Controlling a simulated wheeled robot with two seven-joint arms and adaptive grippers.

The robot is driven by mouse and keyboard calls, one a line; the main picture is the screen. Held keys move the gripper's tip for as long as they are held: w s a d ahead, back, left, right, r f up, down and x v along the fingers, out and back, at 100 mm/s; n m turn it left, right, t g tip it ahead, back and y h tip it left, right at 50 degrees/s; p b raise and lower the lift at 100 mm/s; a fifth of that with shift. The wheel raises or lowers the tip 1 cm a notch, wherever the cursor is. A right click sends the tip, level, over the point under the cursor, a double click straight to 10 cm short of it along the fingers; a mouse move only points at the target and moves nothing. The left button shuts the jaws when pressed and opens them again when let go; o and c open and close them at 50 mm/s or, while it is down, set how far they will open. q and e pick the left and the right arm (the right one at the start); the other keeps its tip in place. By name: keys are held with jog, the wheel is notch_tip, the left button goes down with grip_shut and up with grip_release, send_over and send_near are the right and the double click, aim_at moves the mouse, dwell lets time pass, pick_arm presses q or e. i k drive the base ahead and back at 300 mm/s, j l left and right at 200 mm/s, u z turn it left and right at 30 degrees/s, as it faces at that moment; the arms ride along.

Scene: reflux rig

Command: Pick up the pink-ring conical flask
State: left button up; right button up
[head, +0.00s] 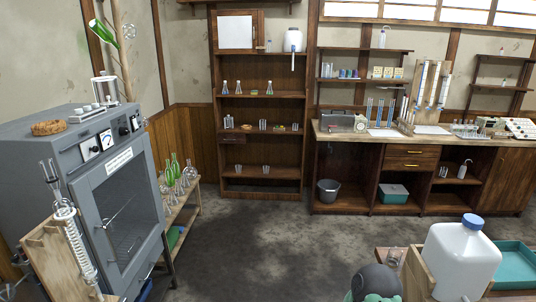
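I cannot make out a pink ring on any flask. More glassware, including clear flasks and green bottles (175,168), crowds a low wooden bench (188,207) right of the grey oven. A small glass piece (393,258) shows at the bottom, partly hidden beside the large white jug; its kind is unclear.
The grey oven (122,215) fills the left side, with a condenser (75,245) on a wooden stand before it. The white jug (460,262) and a teal tray (515,265) are at bottom right. The middle floor (270,235) is clear. A long counter (400,137) runs along the back right.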

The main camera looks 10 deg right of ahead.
aim_at(464, 133)
jog(key=i+z, duration=0.25)
jog(key=i, duration=0.6)
jog(key=i+j+z, duration=0.1)
jog(key=i+z, duration=0.15)
jog(key=i, duration=0.6)
jog(key=i+z, duration=0.2)
jog(key=i, duration=0.5)
jog(key=i+z, duration=0.2)
jog(key=i, duration=0.45)
jog(key=i+j+z, duration=0.15)
jog(key=i, duration=0.5)
jog(key=i+l+z, duration=0.2)
jog(key=i+z, duration=0.15)
jog(key=z, duration=0.15)
jog(key=i+z, duration=0.8)
jog(key=z, duration=0.2)
jog(key=i+j+z, duration=0.25)
jog(key=z, duration=0.25)
jog(key=i+l+z, duration=0.1)
jog(key=i+z, duration=0.2)
jog(key=i, duration=1.6)
jog(key=i+u, duration=0.5)
jog(key=i+l+u, duration=0.2)
jog(key=u, duration=0.3)
jog(key=i+l+u, duration=0.35)
jog(key=u, duration=0.15)
jog(key=i+l+u, duration=0.25)
jog(key=l+u, duration=0.25)
